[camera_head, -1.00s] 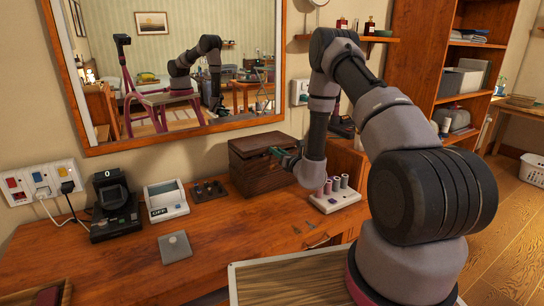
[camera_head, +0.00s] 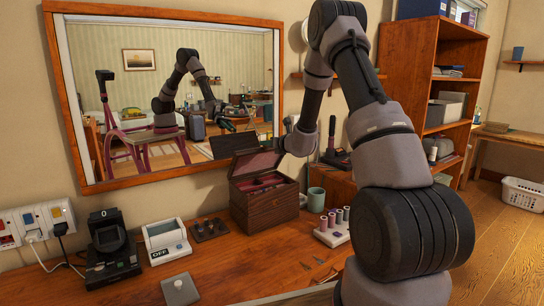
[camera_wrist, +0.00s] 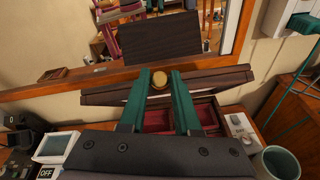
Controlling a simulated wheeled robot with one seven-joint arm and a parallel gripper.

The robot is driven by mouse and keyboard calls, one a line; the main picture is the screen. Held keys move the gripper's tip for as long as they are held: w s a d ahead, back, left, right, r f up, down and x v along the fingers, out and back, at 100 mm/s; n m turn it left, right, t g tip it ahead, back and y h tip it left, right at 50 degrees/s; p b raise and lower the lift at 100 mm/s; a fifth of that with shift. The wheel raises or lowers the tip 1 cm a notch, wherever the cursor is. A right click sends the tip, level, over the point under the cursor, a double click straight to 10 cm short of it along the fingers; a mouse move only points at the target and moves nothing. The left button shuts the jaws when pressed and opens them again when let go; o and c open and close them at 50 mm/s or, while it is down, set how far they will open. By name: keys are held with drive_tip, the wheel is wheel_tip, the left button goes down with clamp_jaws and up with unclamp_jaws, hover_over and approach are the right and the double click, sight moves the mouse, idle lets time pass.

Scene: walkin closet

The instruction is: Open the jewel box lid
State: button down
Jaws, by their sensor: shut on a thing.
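The dark wooden jewel box (camera_head: 265,208) stands on the dresser below the mirror. Its lid (camera_head: 252,163) is raised and leans back towards the mirror, showing the red-lined inside with compartments. In the wrist view the lid (camera_wrist: 222,82) is seen nearly edge-on, with the red interior (camera_wrist: 158,119) below it. My gripper (camera_wrist: 160,78) is at the lid's front edge, its green fingers shut on a round brass-coloured knob (camera_wrist: 159,87). In the head view my gripper is mostly hidden by the wrist.
The mirror (camera_head: 180,90) is close behind the lid and reflects it. A teal cup (camera_head: 316,199) and a white block with purple spools (camera_head: 332,236) stand right of the box. A small dark stand (camera_head: 209,228) and a white device (camera_head: 166,240) are to its left.

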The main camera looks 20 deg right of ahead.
drive_tip(key=w+r+g, duration=0.1)
drive_tip(key=w, duration=0.1)
drive_tip(key=w+a+r+g, duration=0.1)
drive_tip(key=w, duration=0.1)
drive_tip(key=w+a+r+g+h, duration=0.1)
drive_tip(key=w, duration=0.1)
drive_tip(key=shift+w, duration=0.1)
drive_tip(key=shift+w+a+r, duration=0.2)
drive_tip(key=shift+w+a, duration=0.1)
drive_tip(key=shift+w, duration=0.3)
drive_tip(key=shift+w+a+r, duration=0.15)
drive_tip(key=shift+w+a, duration=0.1)
drive_tip(key=shift+w, duration=0.3)
drive_tip(key=c, duration=0.7)
unclamp_jaws()
drive_tip(key=shift+o, duration=0.2)
drive_tip(key=shift+f, duration=0.1)
drive_tip(key=v, duration=1)
drive_tip(key=shift+s+r, duration=0.25)
drive_tip(key=shift+r, duration=0.15)
